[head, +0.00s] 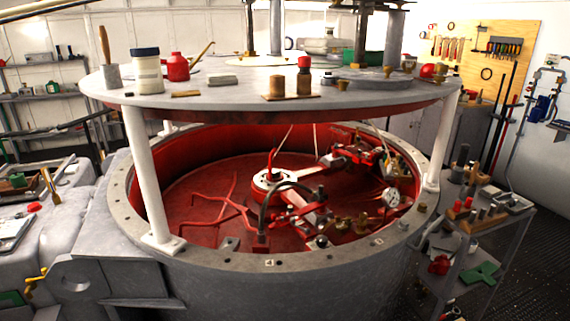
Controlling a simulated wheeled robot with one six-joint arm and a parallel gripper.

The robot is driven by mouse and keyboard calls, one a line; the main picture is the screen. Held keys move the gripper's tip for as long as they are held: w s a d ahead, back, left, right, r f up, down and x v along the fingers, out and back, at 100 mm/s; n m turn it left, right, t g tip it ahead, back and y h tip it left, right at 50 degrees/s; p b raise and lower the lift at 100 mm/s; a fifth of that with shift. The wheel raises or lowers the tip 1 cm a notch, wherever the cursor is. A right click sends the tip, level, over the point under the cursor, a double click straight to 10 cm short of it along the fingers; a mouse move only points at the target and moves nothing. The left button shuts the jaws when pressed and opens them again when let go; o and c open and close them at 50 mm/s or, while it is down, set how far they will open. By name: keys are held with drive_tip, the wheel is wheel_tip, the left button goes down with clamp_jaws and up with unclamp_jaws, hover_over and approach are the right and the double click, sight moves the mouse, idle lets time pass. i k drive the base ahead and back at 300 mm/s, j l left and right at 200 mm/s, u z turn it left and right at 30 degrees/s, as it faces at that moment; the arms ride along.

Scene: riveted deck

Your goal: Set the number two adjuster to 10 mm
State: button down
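A large round grey drum (290,264) with a red inside stands in the middle of the head view. Red linkage arms and a white-topped hub (268,180) are inside it. Brass fittings (352,224) and a round dial gauge (390,197) sit at the drum's right inside. Small pale tags lie on the rim, one at the front (270,262) and one at the front right (378,241). Their marks are too small to read surely. I cannot tell which part is the number two adjuster, or its setting. My gripper is not in view.
A round grey top plate (225,98) on white posts (148,175) covers the drum's upper side, with cans, bottles and blocks on it. A cluttered tool cart (480,222) stands at the right, a bench (45,240) at the left. Dark floor shows at lower right.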

sight(322, 241)
drive_tip(key=i+l, duration=0.45)
drive_tip(key=i, duration=0.15)
drive_tip(key=i+l, duration=0.4)
drive_tip(key=i, duration=0.15)
